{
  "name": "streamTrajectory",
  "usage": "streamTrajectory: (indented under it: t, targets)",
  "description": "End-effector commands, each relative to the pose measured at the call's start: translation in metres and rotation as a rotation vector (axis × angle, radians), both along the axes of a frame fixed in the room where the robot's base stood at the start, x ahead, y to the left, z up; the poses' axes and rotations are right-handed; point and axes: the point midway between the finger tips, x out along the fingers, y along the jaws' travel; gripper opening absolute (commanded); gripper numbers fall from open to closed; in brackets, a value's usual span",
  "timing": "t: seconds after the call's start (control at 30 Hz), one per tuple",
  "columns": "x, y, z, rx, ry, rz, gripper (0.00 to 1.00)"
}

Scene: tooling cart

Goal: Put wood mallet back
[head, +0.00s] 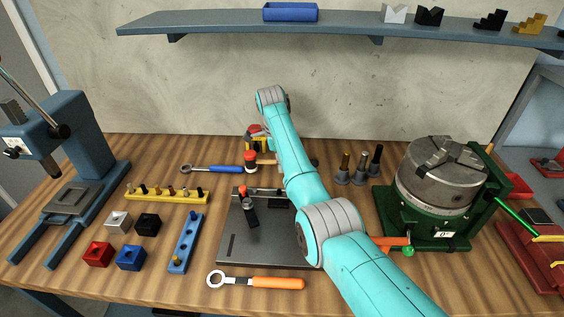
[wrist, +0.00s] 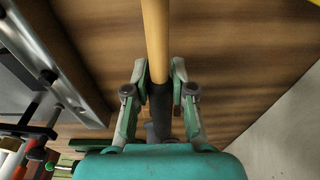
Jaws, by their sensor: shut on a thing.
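The wood mallet shows in the head view as a light wood handle (head: 266,162) lying sideways at the back of the bench. My gripper (wrist: 158,78) is shut on the handle about where wood meets black grip. The gripper is hidden behind my arm in the head view. The mallet's head is out of the wrist view.
A grey metal plate (head: 238,246) lies in front of the mallet. A blue-handled wrench (head: 221,169) is to its left and a yellow-red object (head: 257,142) behind it. Several tool holders (head: 358,168) and a green rotary table (head: 440,185) stand to the right.

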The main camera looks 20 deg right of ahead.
Motion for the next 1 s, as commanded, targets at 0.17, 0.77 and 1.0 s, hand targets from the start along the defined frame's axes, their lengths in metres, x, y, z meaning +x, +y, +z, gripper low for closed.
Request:
streamTrajectory:
  t: [0.17,0.77,1.0]
  targets:
    - [0.000,0.000,-0.003,0.001,-0.001,0.000,0.00]
    - [0.000,0.000,-0.011,0.000,-0.001,0.000,0.51]
    - [0.000,0.000,-0.011,0.000,0.001,0.000,0.53]
